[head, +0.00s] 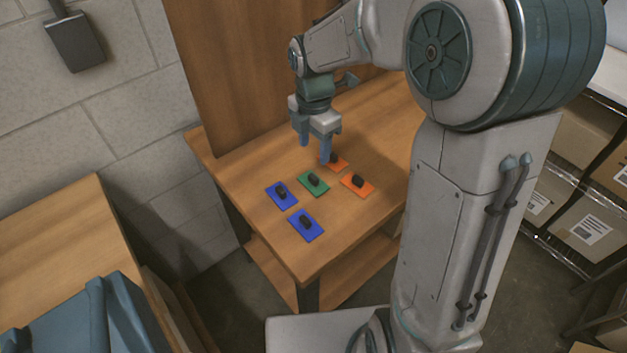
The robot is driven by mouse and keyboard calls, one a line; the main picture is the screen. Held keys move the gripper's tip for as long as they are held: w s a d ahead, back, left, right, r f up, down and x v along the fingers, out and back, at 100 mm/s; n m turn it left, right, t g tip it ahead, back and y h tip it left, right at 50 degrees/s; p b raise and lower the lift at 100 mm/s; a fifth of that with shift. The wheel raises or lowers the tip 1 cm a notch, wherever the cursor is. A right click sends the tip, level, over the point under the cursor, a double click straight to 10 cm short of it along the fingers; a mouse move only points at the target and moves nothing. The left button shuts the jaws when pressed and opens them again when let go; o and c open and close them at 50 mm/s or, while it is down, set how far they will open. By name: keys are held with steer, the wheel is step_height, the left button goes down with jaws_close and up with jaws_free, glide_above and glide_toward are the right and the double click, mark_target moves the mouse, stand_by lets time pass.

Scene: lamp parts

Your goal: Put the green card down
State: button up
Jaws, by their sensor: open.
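The green card (308,189) lies flat on the wooden table (289,242), with a small dark block-like piece on top of it. My gripper (313,152) is open, with its blue fingers pointing down. In the picture it is just above the green card, and I cannot tell its exact height over the table. Nothing shows between its fingers.
Two blue cards (276,197) (313,236) lie left of and in front of the green card. Two orange cards (365,189) (343,163) lie to its right and behind, the far one partly hidden by my gripper. A wooden panel (222,70) rises behind the table.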

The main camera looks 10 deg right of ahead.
glide_above(312, 177)
steer(key=f, duration=0.5)
steer(key=shift+s+d+f, duration=0.1)
steer(key=shift+d+f, duration=0.05)
steer(key=shift+d, duration=0.05)
steer(key=shift+a+f, duration=0.15)
steer(key=shift+f, duration=1.2)
steer(key=shift+a+f, duration=0.1)
steer(key=shift+f, duration=1.25)
steer(key=c, duration=1.1)
steer(key=shift+r, duration=0.1)
steer(key=shift+c, duration=0.2)
